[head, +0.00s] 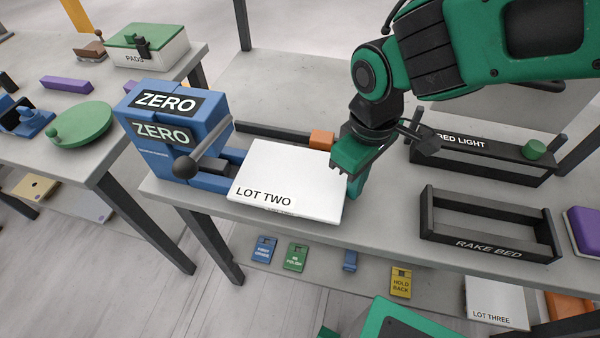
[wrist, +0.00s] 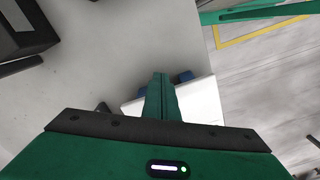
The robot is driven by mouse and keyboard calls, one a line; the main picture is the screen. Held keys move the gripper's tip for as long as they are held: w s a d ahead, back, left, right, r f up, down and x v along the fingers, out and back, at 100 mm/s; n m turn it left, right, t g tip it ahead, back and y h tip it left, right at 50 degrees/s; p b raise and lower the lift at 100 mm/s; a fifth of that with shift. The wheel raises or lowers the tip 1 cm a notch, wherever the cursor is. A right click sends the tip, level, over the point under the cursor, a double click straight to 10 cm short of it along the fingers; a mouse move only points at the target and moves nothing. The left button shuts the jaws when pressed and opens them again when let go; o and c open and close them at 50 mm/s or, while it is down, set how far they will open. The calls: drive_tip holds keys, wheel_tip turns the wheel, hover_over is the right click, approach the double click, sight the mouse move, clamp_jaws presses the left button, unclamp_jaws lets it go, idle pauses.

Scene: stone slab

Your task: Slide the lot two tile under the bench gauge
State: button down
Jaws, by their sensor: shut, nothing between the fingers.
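The lot two tile (head: 286,178) is a white slab marked LOT TWO, lying flat on the grey stone slab bench. Its left edge is beside the lower blue jaws of the bench gauge (head: 170,135), a blue block with ZERO labels and a lever with a dark ball. I cannot tell how far the tile reaches under it. My green gripper (head: 351,190) is shut and empty, its fingers at the tile's right edge; whether they touch is unclear. In the wrist view the shut fingers (wrist: 161,95) cover part of the white tile (wrist: 200,102).
A dark rail (head: 270,132) and an orange block (head: 321,140) lie behind the tile. The rake bed frame (head: 490,222) and the bed light frame (head: 480,155) stand to the right. The front bench edge is close to the tile. A lower shelf holds coloured tags (head: 401,282).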

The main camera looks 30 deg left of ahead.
sight(306, 178)
drive_tip(key=shift+s+a, duration=0.45)
drive_tip(key=shift+a, duration=1.3)
drive_tip(key=shift+s+a, duration=0.4)
drive_tip(key=shift+a, duration=1.4)
drive_tip(key=shift+s+a, duration=0.45)
drive_tip(key=shift+a, duration=1.3)
drive_tip(key=shift+d, duration=0.2)
drive_tip(key=shift+w+d, duration=0.15)
drive_tip(key=shift+d, duration=0.25)
drive_tip(key=shift+r, duration=4.55)
